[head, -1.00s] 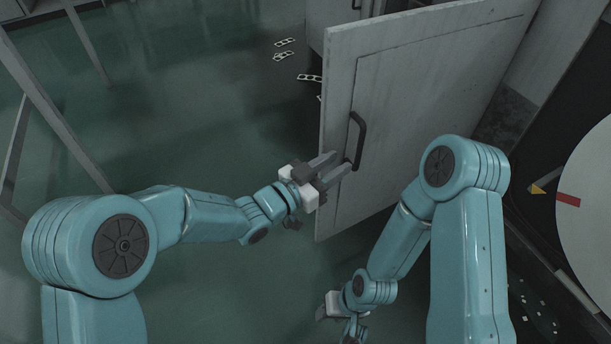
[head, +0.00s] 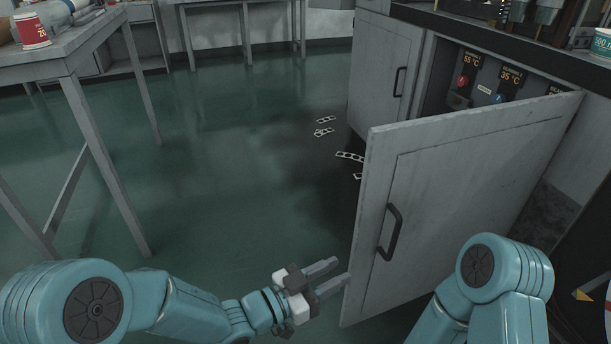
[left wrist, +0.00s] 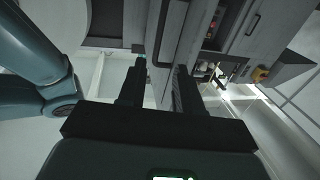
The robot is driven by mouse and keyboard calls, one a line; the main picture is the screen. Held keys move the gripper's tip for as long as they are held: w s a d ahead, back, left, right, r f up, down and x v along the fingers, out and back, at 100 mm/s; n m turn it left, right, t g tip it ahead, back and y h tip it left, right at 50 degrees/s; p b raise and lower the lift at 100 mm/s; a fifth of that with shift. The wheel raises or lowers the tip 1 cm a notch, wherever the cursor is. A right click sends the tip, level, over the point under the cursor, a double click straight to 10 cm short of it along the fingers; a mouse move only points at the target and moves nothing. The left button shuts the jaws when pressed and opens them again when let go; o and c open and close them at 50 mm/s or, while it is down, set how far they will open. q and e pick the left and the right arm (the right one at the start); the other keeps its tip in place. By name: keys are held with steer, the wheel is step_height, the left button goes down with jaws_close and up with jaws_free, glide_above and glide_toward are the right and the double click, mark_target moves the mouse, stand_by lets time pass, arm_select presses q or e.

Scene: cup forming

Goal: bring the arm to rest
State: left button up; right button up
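My left gripper (head: 334,277) is at the bottom middle of the head view, its two grey fingers apart with nothing between them. It is just left of the free edge of the open cabinet door (head: 440,210), below and left of the black door handle (head: 390,232), and apart from the handle. In the left wrist view the two dark fingers of the gripper (left wrist: 160,78) are also spread. My right arm shows at the bottom right of the head view, but its gripper is out of the frame.
The open door juts out on the right. Behind it are temperature displays (head: 490,75) with knobs. A second cabinet door (head: 385,70) looks shut. A grey table (head: 75,35) with a red and white cup (head: 32,32) stands at left. Flat cut-out strips (head: 325,132) lie on the floor, which is otherwise clear.

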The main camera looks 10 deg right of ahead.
arm_select(q)
steer(key=a+f+n+t+y, duration=0.2)
steer(key=a+f+n+y, duration=0.8)
steer(key=a+f, duration=0.85)
steer(key=s+a+f+n+g+y, duration=0.1)
steer(key=s+a+f+n+g, duration=0.25)
steer(key=s, duration=0.55)
steer(key=s+a+f+n+g+y, duration=0.1)
steer(key=s+f+n+g+y, duration=0.1)
steer(key=s+f+g, duration=0.55)
step_height(320, 180, up, 32)
steer(key=s+t+p, duration=0.2)
steer(key=p, duration=2.9)
steer(key=shift+d+r+p, duration=0.15)
steer(key=shift+d+p, duration=0.2)
steer(key=shift+d, duration=0.1)
